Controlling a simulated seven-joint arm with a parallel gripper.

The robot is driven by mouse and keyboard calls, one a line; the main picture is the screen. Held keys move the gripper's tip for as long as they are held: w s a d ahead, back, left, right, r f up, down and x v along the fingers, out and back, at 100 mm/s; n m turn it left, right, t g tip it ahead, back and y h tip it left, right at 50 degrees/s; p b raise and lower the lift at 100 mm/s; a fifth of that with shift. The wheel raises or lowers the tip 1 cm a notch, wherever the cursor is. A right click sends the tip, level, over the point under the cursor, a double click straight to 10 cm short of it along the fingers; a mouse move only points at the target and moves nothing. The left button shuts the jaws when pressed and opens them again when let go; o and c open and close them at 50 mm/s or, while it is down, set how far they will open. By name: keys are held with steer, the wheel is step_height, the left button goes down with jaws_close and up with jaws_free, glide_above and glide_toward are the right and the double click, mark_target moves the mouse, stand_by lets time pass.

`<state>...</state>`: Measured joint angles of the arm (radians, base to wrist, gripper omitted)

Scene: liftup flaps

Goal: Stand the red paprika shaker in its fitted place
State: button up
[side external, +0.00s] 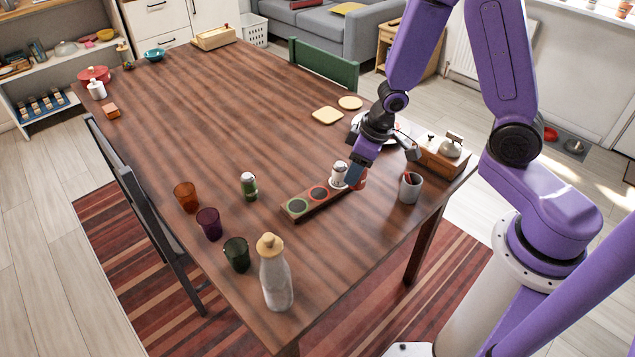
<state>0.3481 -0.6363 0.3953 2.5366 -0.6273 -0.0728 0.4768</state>
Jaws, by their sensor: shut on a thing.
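My gripper (355,177) is low over the near right of the table, beside the right end of a wooden rack (303,216). It is shut on the red paprika shaker (363,178), which is mostly hidden behind the fingers. I cannot tell whether the shaker touches the table. The rack has an empty green-ringed place (297,206) at its left end and an empty red-ringed place (319,193) in the middle. A white shaker (339,175) stands upright at the rack's right end, close to the fingers. A green shaker (249,186) stands on the table left of the rack.
A grey mug (410,189) stands right of the gripper, and a wooden box (443,160) stands behind it. Coloured glasses (208,223) and a stoppered bottle (275,277) stand at the left and front. A plate (398,128) is partly behind my arm. The table's middle is clear.

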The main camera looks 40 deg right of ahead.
steer(key=w+f, duration=0.6)
steer(key=w, duration=0.1)
steer(key=w+a+f, duration=0.1)
steer(key=w+f, duration=0.2)
steer(key=w, duration=0.1)
steer(key=shift+w+a, duration=0.1)
steer(key=shift+w, duration=0.1)
steer(key=shift+f, duration=1.4)
steer(key=shift+f, duration=0.15)
steer(key=o, duration=1.1)
steer(key=shift+v, duration=2.9)
